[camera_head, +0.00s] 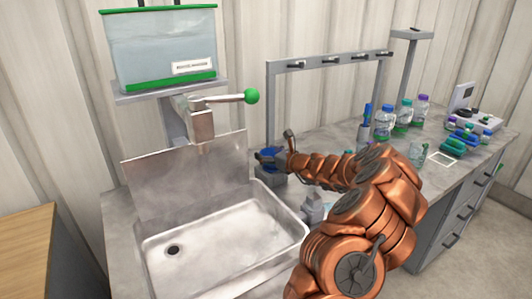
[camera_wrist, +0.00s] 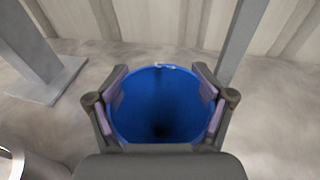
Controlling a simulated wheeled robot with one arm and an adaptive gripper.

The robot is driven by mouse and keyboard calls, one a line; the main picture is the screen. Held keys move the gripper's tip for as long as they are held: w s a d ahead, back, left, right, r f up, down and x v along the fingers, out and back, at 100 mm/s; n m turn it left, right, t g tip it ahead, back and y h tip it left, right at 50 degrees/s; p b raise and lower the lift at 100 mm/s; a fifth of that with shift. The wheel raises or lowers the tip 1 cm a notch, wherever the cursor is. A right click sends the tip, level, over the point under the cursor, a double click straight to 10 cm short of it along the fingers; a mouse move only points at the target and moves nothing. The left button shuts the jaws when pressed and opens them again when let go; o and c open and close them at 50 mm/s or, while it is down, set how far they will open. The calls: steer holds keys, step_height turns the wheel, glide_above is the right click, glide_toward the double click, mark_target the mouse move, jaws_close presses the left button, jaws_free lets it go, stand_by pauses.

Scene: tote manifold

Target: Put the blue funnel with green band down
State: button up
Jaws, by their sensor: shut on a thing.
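The blue funnel (camera_wrist: 160,100) is between the two fingers of my gripper (camera_wrist: 161,108) in the wrist view. I look down into its wide round mouth, and the dark hole shows near the bottom. My gripper is shut on it from both sides. In the head view the blue rim of the funnel (camera_head: 271,152) shows at my gripper (camera_head: 268,158), behind the right back corner of the sink. The green band is hidden in both views. I cannot tell whether the funnel's lower end touches anything.
The steel sink (camera_head: 222,232) lies in front left, with a green-knobbed tap (camera_head: 203,122) and water tank (camera_head: 160,50) above. A grey rack (camera_head: 330,62) stands behind my gripper. Bottles (camera_head: 385,122) and a tube rack (camera_head: 465,139) stand right. Grey counter shows around the funnel.

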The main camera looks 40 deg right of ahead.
steer(key=shift+f, duration=0.1)
steer(key=o, duration=1.2)
steer(key=shift+r, duration=0.35)
steer(key=b+v, duration=0.1)
steer(key=v, duration=1.1)
steer(key=shift+r, duration=0.35)
